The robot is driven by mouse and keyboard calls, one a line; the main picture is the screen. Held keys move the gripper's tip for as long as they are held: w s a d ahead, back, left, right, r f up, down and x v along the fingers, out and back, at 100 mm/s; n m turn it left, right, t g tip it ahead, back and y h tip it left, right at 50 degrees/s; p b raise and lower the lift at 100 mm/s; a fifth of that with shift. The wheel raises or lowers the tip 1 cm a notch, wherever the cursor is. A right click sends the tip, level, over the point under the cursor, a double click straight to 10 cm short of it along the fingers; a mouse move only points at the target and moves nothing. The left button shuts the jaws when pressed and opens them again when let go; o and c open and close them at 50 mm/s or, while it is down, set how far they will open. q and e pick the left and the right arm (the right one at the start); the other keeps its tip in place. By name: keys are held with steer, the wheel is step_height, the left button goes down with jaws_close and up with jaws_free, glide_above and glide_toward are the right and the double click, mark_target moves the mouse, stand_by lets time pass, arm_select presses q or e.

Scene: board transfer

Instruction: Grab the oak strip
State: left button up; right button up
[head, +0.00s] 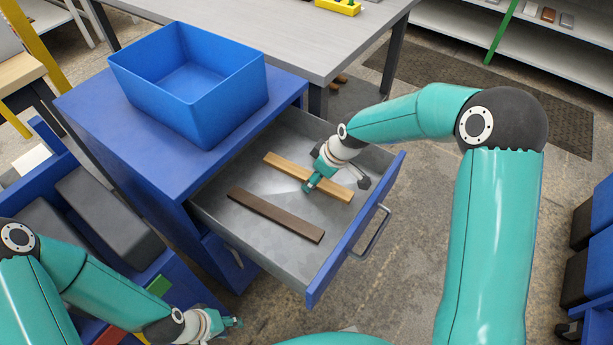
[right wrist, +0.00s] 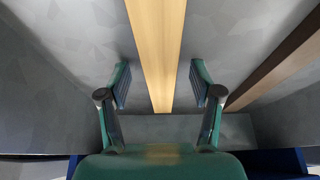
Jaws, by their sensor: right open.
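The oak strip (head: 284,165) is light yellow-brown and lies flat in the open drawer. My right gripper (head: 336,184) is over the strip's right half in the head view and hides part of it. In the right wrist view the open right gripper (right wrist: 160,85) has one finger on each side of the oak strip (right wrist: 157,40), with gaps on both sides, so it is not gripped. My left gripper (head: 227,323) is low in the head view, away from the drawer; whether its fingers are open is too small to tell.
A dark brown strip (head: 275,215) lies beside the oak strip; it also shows in the right wrist view (right wrist: 280,65). The grey drawer (head: 222,208) has raised walls around both. An empty blue bin (head: 215,105) stands on the blue cabinet (head: 95,110).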

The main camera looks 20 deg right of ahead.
steer(key=shift+c, duration=0.3)
jaws_close()
